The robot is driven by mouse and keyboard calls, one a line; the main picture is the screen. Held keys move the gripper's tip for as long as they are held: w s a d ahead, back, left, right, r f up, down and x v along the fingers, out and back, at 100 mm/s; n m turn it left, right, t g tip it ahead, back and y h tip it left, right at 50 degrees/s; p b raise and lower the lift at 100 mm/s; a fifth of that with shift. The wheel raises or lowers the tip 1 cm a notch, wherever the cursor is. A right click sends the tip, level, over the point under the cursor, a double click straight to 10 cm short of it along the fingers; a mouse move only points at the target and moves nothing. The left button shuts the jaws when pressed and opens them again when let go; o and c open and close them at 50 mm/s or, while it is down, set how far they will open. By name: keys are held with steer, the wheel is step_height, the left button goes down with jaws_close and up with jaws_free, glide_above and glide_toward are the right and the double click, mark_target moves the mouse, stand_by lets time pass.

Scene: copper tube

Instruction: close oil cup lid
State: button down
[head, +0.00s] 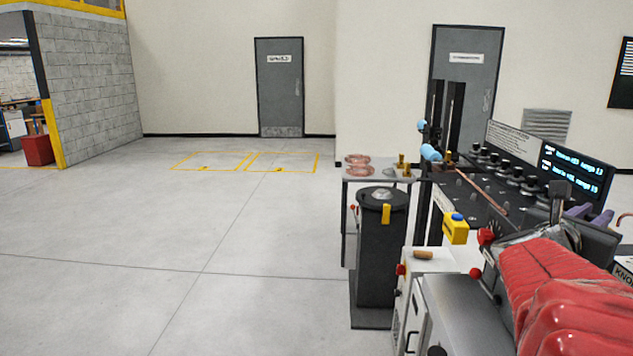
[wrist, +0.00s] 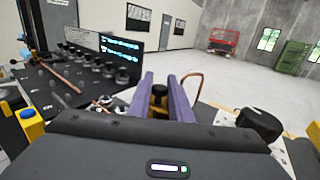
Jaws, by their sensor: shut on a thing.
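My gripper's two purple fingers (wrist: 170,84) reach forward in the wrist view. They are closed around a small dark knob (wrist: 158,93). This may be the knob of the oil cup lid, but I cannot tell for sure. The cup itself is hidden behind my fingers and the gripper body, so I cannot see how the lid sits. In the head view my gripper (head: 590,214) is at the right, at the black bench's right end, mostly hidden by my red-covered arm.
A black panel (wrist: 68,93) with several knobs and a copper tube (wrist: 62,76) lies left of my fingers. A bent copper tube (wrist: 190,84) rises just right of them. A yellow box with a blue button (head: 455,229) stands at the bench front. The floor at left is clear.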

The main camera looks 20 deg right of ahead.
mark_target(593, 215)
steer(key=shift+r, duration=0.3)
steer(key=c, duration=2)
jaws_free()
steer(key=shift+o, duration=0.3)
steer(key=shift+f, duration=0.15)
step_height(593, 215, up, 10)
